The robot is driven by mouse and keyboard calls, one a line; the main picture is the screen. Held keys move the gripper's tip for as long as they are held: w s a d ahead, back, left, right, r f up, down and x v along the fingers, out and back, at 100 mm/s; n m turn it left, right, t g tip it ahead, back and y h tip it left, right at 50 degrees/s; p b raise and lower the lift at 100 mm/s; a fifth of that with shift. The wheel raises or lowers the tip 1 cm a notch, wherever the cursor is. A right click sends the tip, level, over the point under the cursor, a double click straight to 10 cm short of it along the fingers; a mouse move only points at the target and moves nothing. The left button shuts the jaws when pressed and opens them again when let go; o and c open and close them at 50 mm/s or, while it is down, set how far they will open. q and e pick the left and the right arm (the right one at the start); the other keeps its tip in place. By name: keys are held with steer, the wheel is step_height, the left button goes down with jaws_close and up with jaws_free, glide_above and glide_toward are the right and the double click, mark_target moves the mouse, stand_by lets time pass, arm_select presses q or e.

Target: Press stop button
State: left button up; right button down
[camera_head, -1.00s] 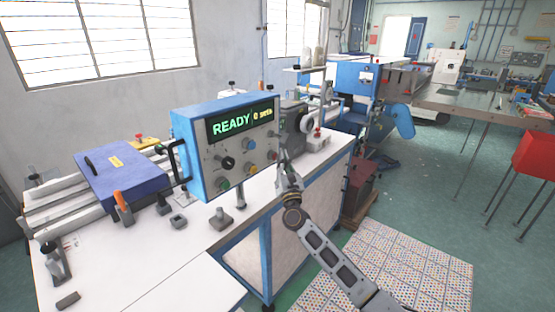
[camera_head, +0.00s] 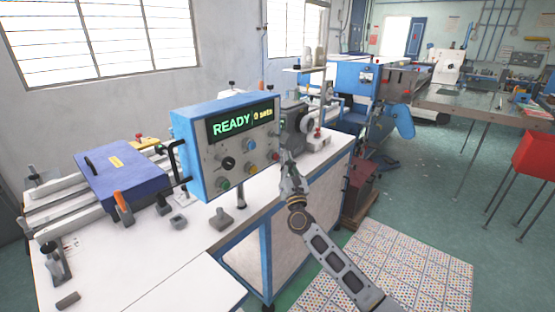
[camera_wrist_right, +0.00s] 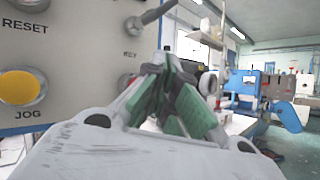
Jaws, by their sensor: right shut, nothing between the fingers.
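The blue and grey control panel (camera_head: 228,146) stands on the white table, its screen reading "READY". On its lower row are a green button (camera_head: 223,183), a yellow button (camera_head: 251,168) and a red button (camera_head: 273,157) at the right end; the red one's label is too small to read. My right gripper (camera_head: 287,158) is shut and empty, just right of the red button, apparently apart from it. In the right wrist view the closed fingers (camera_wrist_right: 172,88) are right of the yellow JOG button (camera_wrist_right: 20,88); the red button is not clearly visible there. My left gripper is out of view.
A small box with another red knob (camera_head: 317,134) stands behind the panel on the table. A purple-blue plate (camera_head: 122,180) and several small clamps occupy the left side. A key switch (camera_wrist_right: 140,22) protrudes from the panel near my fingers.

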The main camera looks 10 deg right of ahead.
steer(key=s+d, duration=0.1)
steer(key=s, duration=0.1)
steer(key=s+d, duration=0.2)
stand_by(0.8)
steer(key=shift+n, duration=0.3)
stand_by(0.3)
